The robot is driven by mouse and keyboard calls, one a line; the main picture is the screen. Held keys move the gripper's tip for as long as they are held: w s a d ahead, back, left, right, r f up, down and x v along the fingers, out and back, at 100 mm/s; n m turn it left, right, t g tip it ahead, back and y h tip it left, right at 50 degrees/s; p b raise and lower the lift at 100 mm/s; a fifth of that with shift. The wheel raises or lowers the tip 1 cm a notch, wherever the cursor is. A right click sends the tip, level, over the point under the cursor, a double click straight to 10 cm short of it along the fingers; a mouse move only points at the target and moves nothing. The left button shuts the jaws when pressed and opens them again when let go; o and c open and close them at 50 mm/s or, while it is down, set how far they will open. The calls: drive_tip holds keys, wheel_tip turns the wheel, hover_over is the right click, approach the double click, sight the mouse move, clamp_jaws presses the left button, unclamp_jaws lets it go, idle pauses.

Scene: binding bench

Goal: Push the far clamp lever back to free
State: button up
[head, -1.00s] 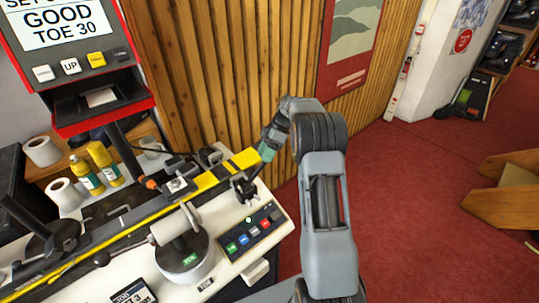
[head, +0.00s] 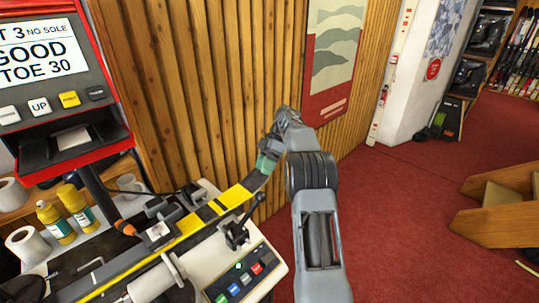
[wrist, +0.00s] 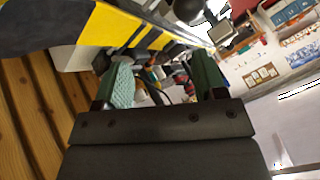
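The far clamp (head: 236,237) is a black block on the bench's white top, beside the yellow-and-black ski (head: 195,220). Its black lever (head: 256,212) slants up and to the right. My gripper (head: 268,156) is at the far end of the ski, above and beyond the lever, apart from it in the head view. In the wrist view, my gripper (wrist: 161,80) shows two green-padded fingers spread with a gap and nothing held between them. The ski (wrist: 110,27) crosses above the left finger there. I cannot surely make out the lever in the wrist view.
A button panel (head: 243,277) lies in front of the clamp. A red-framed display (head: 62,85) stands at left, with yellow bottles (head: 54,222) below it. A slatted wood wall (head: 200,90) rises close behind the bench. Red carpet (head: 400,220) is clear on the right.

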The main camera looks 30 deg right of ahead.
drive_tip(key=p+v, duration=0.2)
drive_tip(key=v, duration=0.2)
drive_tip(key=shift+w+d+r+p, duration=0.15)
drive_tip(key=shift+p, duration=0.25)
idle(0.4)
